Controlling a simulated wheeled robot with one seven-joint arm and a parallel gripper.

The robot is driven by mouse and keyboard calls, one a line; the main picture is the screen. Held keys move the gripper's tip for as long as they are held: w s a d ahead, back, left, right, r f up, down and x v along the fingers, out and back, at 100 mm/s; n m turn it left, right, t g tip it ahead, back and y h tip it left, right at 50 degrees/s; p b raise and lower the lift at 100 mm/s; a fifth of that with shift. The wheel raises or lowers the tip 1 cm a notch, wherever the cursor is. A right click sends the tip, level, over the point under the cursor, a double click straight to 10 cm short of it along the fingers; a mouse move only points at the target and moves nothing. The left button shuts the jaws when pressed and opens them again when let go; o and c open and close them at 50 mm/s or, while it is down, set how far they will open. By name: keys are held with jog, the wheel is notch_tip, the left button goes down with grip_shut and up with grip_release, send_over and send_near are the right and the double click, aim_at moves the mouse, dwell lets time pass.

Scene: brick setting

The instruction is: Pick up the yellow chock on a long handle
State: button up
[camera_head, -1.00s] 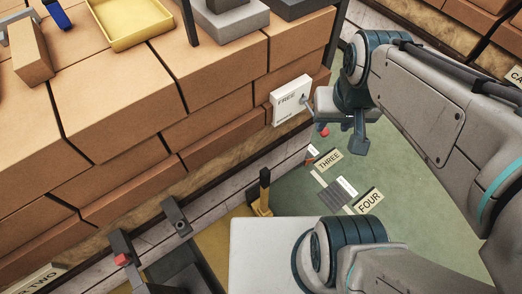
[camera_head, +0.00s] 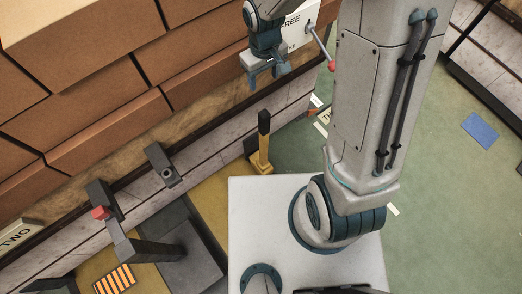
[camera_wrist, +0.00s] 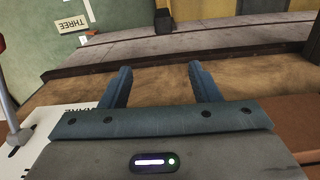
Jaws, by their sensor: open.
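The yellow chock (camera_head: 260,163) stands on the floor at the foot of the wall, just beyond my white base deck. Its long handle rises upright and ends in a black grip (camera_head: 264,122). My gripper (camera_head: 268,79) is open and empty, just above the black grip in the head picture, with a visible gap between them. In the wrist view both blue fingers (camera_wrist: 158,72) are spread with nothing between them. A dark object (camera_wrist: 163,20) shows at the top there; I cannot tell whether it is part of the chock.
A white FREE plate (camera_head: 295,28) with a red-knobbed lever (camera_head: 331,65) is close beside my gripper. The brick wall (camera_head: 100,110) fills the left. Dark brackets (camera_head: 163,166) and a grey post (camera_head: 150,250) stand left of the chock. Green floor (camera_head: 440,190) is mostly open at right.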

jog(key=shift+n, duration=0.3)
jog(key=f+b, duration=0.1)
jog(key=f, duration=0.4)
jog(key=f+b, duration=0.1)
jog(key=f, duration=0.4)
jog(key=f+b, duration=0.1)
jog(key=f, duration=0.5)
jog(key=shift+a, duration=0.3)
jog(key=shift+f, duration=0.55)
jog(key=c, duration=1.2)
grip_shut()
jog(key=shift+w+r, duration=0.1)
